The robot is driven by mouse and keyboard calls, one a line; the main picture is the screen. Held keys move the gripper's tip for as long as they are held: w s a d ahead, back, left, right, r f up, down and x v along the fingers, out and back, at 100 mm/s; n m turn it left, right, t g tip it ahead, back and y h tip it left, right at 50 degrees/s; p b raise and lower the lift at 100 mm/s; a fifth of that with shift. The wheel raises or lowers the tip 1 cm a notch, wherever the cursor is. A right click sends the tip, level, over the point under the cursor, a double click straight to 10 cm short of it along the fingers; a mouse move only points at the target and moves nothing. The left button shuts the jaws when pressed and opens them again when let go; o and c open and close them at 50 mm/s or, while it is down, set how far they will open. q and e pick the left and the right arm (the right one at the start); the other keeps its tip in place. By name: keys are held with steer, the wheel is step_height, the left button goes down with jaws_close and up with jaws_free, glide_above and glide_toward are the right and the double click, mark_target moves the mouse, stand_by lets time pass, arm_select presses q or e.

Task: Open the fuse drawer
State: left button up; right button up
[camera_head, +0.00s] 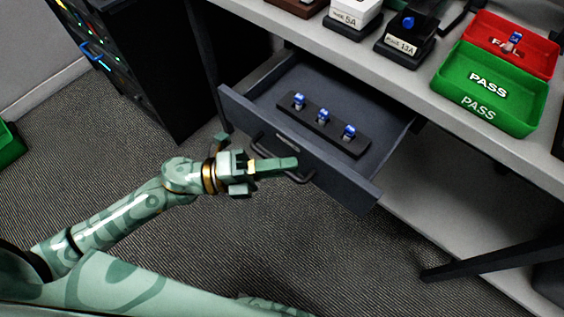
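The fuse drawer (362,197) is a dark grey drawer under the table, pulled out with its inside showing. In it lies a black holder (334,138) with several blue-topped fuses (323,117). A dark bar handle (299,179) is on its front. My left gripper (276,165) is at the handle, and its fingers cover the handle's middle. I cannot tell whether they are shut on it or apart, or whether they touch it. My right gripper is not in view.
On the white table (400,97) stand a green PASS tray (487,87), a red FAIL tray (513,45) holding a blue-topped fuse, and labelled fuse holders (402,48). A black cabinet (150,60) stands at left. Carpet (210,245) is clear before the drawer.

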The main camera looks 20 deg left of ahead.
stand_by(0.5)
arm_select(q)
steer(key=shift+s+a, duration=0.1)
steer(key=shift+a, duration=0.3)
steer(key=p+v, duration=0.1)
steer(key=v, duration=1.4)
steer(key=shift+a+p, duration=0.25)
steer(key=shift+p, duration=0.1)
steer(key=shift+s+f, duration=0.1)
